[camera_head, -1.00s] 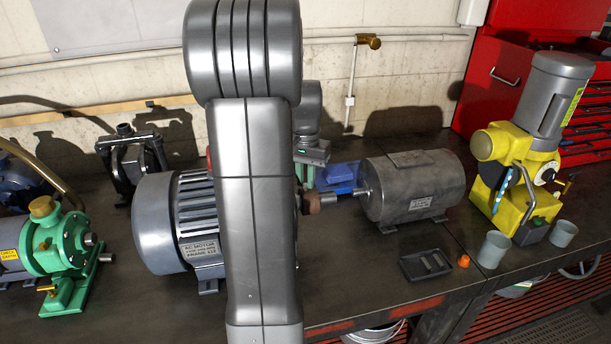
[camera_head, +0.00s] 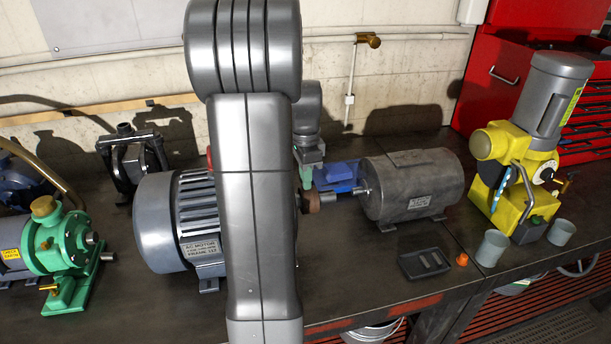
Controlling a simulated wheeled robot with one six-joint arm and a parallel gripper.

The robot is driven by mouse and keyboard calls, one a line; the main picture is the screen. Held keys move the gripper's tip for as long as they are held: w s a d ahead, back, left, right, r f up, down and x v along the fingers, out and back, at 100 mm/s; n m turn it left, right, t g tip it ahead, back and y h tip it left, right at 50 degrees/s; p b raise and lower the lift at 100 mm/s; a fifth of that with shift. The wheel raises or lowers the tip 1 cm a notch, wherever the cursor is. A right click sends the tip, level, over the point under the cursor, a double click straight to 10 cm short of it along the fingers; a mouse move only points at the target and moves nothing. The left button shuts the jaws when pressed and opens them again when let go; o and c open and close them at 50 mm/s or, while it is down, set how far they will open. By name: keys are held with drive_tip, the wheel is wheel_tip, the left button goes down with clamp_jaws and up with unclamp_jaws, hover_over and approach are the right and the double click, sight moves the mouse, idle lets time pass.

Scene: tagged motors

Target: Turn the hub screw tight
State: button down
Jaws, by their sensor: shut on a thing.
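The rusty brown hub (camera_head: 312,201) sits on the shaft line between the blue-grey AC motor (camera_head: 155,225) and the dark grey motor (camera_head: 415,185). My arm hides its left part. The screw in the hub is too small or hidden to make out. My gripper (camera_head: 306,180) shows just right of my arm, pointing down close above the hub. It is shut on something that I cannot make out. Whether that thing touches the hub or screw cannot be told.
A blue machine (camera_head: 338,176) stands behind the hub. A small black tray (camera_head: 424,264), an orange cap (camera_head: 461,259) and two grey cups (camera_head: 492,248) stand at the front right. A yellow machine (camera_head: 515,185) is beyond them. A green pump (camera_head: 65,250) stands left. The front centre bench is clear.

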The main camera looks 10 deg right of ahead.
drive_tip(key=shift+w+r+m, duration=0.1)
drive_tip(key=shift+r+m, duration=0.05)
drive_tip(key=shift+m, duration=0.65)
drive_tip(key=c, duration=1.4)
unclamp_jaws()
wheel_tip(320, 180, up, 14)
drive_tip(key=shift+f+b, duration=0.15)
drive_tip(key=shift+b, duration=0.55)
wheel_tip(320, 180, down, 14)
drive_tip(key=shift+p, duration=0.7)
